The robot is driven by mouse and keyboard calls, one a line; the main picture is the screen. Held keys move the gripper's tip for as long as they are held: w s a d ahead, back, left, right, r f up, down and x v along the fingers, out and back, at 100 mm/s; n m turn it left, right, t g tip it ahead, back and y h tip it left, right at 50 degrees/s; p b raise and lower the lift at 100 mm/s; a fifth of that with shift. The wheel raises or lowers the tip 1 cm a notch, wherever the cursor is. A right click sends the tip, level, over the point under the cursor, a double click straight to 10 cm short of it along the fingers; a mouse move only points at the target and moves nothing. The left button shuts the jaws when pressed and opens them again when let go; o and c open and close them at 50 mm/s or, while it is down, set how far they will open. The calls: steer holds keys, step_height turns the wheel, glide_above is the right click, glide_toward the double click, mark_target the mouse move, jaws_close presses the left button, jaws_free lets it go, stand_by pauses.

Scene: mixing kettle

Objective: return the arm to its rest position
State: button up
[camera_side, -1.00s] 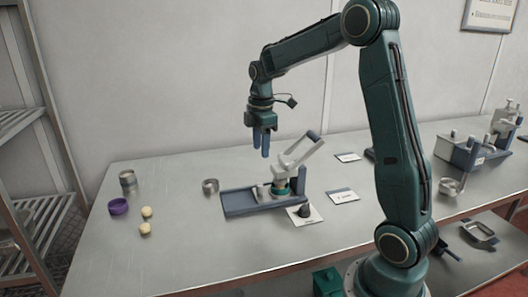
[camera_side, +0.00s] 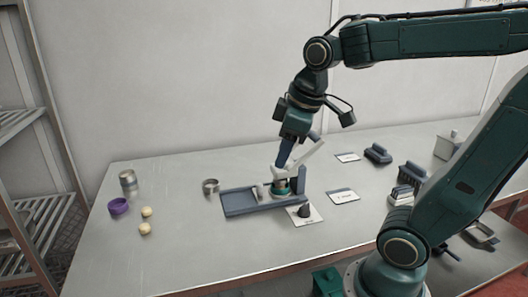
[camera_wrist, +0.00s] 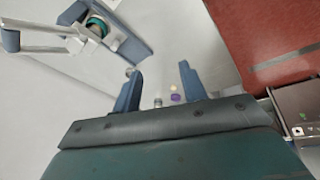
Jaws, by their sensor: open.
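My gripper (camera_side: 285,155) is tilted, its fingers pointing down and to the left, and in the side view it overlaps the lever of the press-like fixture. I cannot tell from that view how far in front of or behind the lever it is. In the wrist view my gripper (camera_wrist: 160,72) has its two blue fingers apart with nothing between them. The blue-based fixture (camera_side: 238,204) has a pale lever and a teal ring at its right end. It also shows at the upper left of the wrist view (camera_wrist: 128,42), clear of the fingers.
A metal cup (camera_side: 210,186), a tin (camera_side: 128,180), a purple ring (camera_side: 118,206) and two pale balls (camera_side: 146,212) stand on the left. The front left of the table is clear.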

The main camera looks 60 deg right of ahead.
steer(key=s+a+f+m+t, duration=0.1)
steer(key=s+a+m, duration=0.2)
steer(key=s, duration=0.4)
steer(key=shift+s+a+f+t+y, duration=0.3)
steer(key=shift+s+a+f+t, duration=0.05)
steer(key=shift+t, duration=0.05)
